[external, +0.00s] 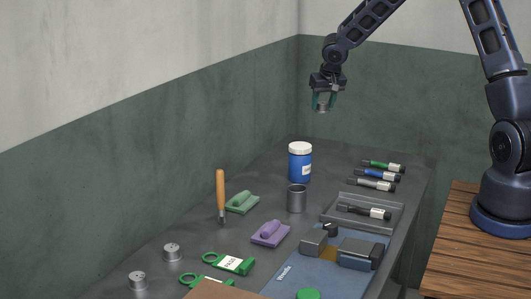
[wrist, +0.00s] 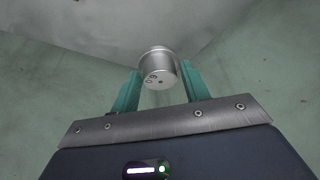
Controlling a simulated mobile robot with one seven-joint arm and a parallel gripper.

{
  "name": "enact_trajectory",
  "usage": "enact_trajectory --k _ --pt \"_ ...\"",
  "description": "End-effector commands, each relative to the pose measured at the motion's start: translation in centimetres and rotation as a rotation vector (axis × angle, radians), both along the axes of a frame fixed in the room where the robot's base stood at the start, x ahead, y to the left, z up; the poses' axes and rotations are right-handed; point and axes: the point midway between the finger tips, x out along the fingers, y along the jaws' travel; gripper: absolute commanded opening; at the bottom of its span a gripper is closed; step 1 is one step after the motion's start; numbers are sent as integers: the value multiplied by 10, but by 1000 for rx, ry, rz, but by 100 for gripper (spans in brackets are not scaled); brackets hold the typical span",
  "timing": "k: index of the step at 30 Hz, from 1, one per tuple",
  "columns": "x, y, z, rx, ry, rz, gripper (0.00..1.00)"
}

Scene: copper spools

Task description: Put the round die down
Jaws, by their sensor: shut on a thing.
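My gripper (external: 323,101) is raised high above the far end of the grey table (external: 187,229), near the corner of the walls. Its green fingers are shut on the round die (external: 322,109), a small silvery metal cylinder. In the wrist view the round die (wrist: 158,69) sits between the two fingertips (wrist: 160,84), with dark marks and a small hole on the face toward the camera. Two similar short silvery cylinders stand on the table at the front left, one nearer (external: 138,281) and one farther (external: 172,252).
A blue jar with a white lid (external: 300,163) and a grey cup (external: 296,199) stand below my gripper. Several markers (external: 378,175) lie at the right. A grey tray (external: 335,219) holds a black marker. A wooden-handled tool (external: 220,192) stands upright near a green float (external: 242,202) and purple float (external: 270,233).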

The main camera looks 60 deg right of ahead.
Motion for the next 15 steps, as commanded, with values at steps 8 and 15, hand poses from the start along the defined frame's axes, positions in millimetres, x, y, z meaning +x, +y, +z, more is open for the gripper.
enact_trajectory --k 8,15 --pt "2 2 10 1 -1 6 15" --pt "32 49 9 1 4 117 15"
